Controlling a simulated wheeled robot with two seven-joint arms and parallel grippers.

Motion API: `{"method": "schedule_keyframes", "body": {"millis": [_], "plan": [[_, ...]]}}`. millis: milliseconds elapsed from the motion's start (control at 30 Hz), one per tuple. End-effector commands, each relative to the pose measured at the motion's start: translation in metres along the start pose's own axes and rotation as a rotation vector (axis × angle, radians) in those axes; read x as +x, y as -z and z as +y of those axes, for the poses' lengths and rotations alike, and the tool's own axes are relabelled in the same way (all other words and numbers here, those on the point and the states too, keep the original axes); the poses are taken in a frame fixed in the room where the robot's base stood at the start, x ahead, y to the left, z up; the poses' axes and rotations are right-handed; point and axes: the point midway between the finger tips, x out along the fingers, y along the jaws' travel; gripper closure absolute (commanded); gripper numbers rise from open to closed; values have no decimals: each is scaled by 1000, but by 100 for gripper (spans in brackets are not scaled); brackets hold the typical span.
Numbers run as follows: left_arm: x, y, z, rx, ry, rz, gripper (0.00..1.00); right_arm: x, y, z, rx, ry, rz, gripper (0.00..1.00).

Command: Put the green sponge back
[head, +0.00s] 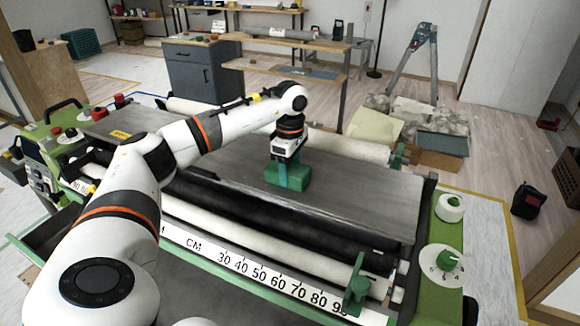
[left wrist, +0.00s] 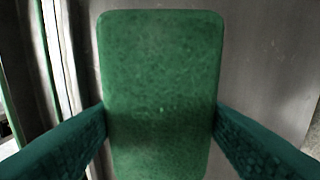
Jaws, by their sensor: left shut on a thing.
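The green sponge (head: 288,175) is at the end of my left arm, over the grey top plate (head: 370,190) of the wallpaper paster. In the left wrist view the sponge (left wrist: 160,95) is a rounded green block, upright in the picture. My left gripper (left wrist: 161,125) has one dark green finger on each side of it, touching both sides, and is shut on it. In the head view the gripper (head: 289,165) points down. I cannot tell whether the sponge touches the plate. My right gripper is not in view.
The paster has white rollers (head: 230,232) and a centimetre scale (head: 260,275) along its front. A green end panel with a dial (head: 447,262) stands at the right. Behind are a cardboard box (head: 438,158), a stepladder (head: 413,60) and a workbench (head: 290,38).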

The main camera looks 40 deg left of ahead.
Motion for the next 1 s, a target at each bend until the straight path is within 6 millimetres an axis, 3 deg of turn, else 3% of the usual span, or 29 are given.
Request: {"method": "schedule_keyframes", "body": {"millis": [33, 167, 533, 1000], "plan": [[1, 0, 0, 0, 0, 0, 37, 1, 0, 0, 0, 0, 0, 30], [1, 0, 0, 0, 0, 0, 19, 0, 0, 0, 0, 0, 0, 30], [3, 0, 0, 0, 1, 1, 19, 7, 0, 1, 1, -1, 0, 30], [-93, 0, 0, 1, 4, 3, 19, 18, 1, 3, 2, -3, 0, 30]]}}
